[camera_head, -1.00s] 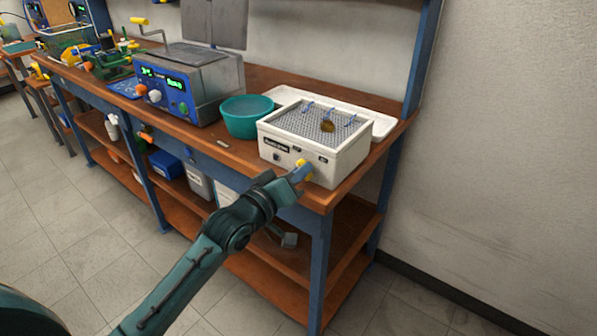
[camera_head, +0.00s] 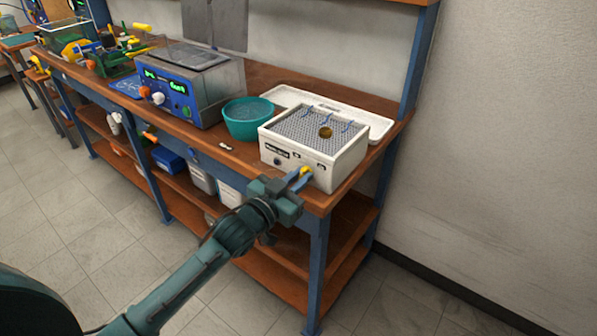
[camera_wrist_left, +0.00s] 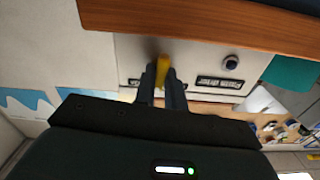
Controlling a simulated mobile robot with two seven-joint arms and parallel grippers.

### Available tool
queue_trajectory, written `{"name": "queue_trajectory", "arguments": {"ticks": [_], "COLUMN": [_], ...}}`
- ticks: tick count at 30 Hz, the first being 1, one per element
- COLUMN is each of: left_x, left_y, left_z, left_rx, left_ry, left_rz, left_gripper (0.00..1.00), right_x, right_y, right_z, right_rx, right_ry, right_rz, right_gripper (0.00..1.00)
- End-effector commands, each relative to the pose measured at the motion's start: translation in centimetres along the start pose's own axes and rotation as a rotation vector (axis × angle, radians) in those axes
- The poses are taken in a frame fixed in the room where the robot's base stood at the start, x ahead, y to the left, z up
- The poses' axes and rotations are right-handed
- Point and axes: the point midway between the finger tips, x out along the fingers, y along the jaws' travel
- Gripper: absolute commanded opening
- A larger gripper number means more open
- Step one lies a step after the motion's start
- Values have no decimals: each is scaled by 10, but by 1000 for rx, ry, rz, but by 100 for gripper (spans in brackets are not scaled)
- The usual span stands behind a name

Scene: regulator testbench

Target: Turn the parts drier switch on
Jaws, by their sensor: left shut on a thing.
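The parts drier (camera_head: 340,162) is a white box with a grey mesh top at the right end of the bench. A small round brass-coloured part (camera_head: 326,132) sits on its mesh. The yellow switch (camera_head: 305,171) is on the drier's front panel. My left gripper (camera_head: 300,180) is at that front panel, shut on the yellow switch. In the left wrist view, the yellow switch (camera_wrist_left: 162,70) shows between the fingertips, beside a dark label and a round black knob (camera_wrist_left: 231,62). The fingers partly hide the switch. My right gripper is not in view.
A teal bowl (camera_head: 249,119) stands left of the drier, with a white tray (camera_head: 378,125) behind it. A blue-fronted machine (camera_head: 190,85) stands further left. The wooden bench edge (camera_head: 318,201) is just below the drier. Floor is free in front.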

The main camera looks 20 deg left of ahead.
Motion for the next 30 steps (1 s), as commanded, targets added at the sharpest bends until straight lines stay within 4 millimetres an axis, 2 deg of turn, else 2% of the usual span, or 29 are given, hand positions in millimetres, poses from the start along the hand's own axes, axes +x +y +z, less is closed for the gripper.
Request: {"name": "queue_trajectory", "arguments": {"ticks": [6,15,30], "left_x": [0,0,0], "left_y": [0,1,2], "left_z": [-2,-1,-1], "left_rx": [202,431,590], "left_ry": [1,2,3], "left_rz": [0,0,0], "left_gripper": [0,0,0], "right_x": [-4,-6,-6], "right_y": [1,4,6], "right_z": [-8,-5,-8], "right_rx": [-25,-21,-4], "right_ry": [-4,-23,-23], "right_rz": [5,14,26], "right_gripper": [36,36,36]}}
